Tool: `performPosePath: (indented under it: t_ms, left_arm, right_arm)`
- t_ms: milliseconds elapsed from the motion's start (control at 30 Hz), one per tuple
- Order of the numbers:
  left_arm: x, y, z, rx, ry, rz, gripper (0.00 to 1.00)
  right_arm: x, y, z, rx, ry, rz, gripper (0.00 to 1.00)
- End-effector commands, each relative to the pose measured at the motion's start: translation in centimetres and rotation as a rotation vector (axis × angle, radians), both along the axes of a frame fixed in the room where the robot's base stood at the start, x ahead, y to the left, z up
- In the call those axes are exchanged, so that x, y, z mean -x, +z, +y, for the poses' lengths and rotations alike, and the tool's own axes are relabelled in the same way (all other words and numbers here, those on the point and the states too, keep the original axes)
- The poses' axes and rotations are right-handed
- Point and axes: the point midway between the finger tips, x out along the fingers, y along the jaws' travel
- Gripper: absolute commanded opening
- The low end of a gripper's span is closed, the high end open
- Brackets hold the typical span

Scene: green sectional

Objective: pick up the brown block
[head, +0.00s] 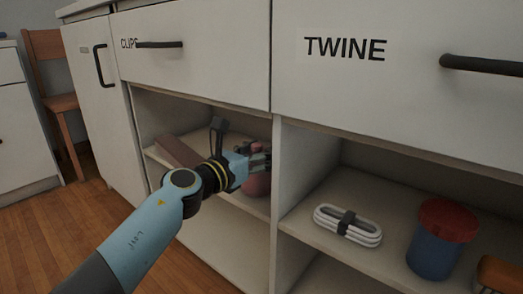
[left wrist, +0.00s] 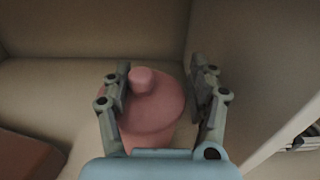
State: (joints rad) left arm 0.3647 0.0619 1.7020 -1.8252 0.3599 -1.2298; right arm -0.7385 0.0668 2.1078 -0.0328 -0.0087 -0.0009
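A long reddish-brown block (head: 178,152) lies on the left shelf in the head view, left of my left gripper (head: 260,158) and apart from it. In the left wrist view a brown piece, seemingly that block (left wrist: 28,160), is cut off at the lower left. My left gripper (left wrist: 158,88) is open, its fingers on both sides of a pink lidded container (left wrist: 152,108). A narrow gap shows at the right finger; contact at the left finger is unclear. The pink container (head: 257,184) is partly hidden behind the gripper in the head view. My right gripper is out of view.
A vertical divider (head: 300,172) stands right of the gripper. Beyond it are a white cable bundle (head: 348,226), a blue jar with a red lid (head: 436,246) and an orange-brown item (head: 500,274). Drawers (head: 195,45) overhang the shelf.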

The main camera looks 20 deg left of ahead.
Motion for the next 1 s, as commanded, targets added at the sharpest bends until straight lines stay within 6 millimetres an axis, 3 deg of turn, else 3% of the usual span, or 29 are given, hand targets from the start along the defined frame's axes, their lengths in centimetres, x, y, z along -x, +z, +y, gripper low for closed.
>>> performPosePath:
  t_ms: [133, 500, 1000]
  left_arm:
    - [0.0, 0.1, 0.0, 0.0, 0.0, 0.0, 0.78]
    - [0.0, 0.5, 0.0, 0.001, 0.0, -0.002, 0.78]
    - [9.7, 0.1, 3.6, -0.003, 0.0, 0.002, 0.78]
  right_arm:
    - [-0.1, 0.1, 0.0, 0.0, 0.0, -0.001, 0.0]
    - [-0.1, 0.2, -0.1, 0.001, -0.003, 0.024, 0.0]
    - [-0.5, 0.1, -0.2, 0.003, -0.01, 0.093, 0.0]
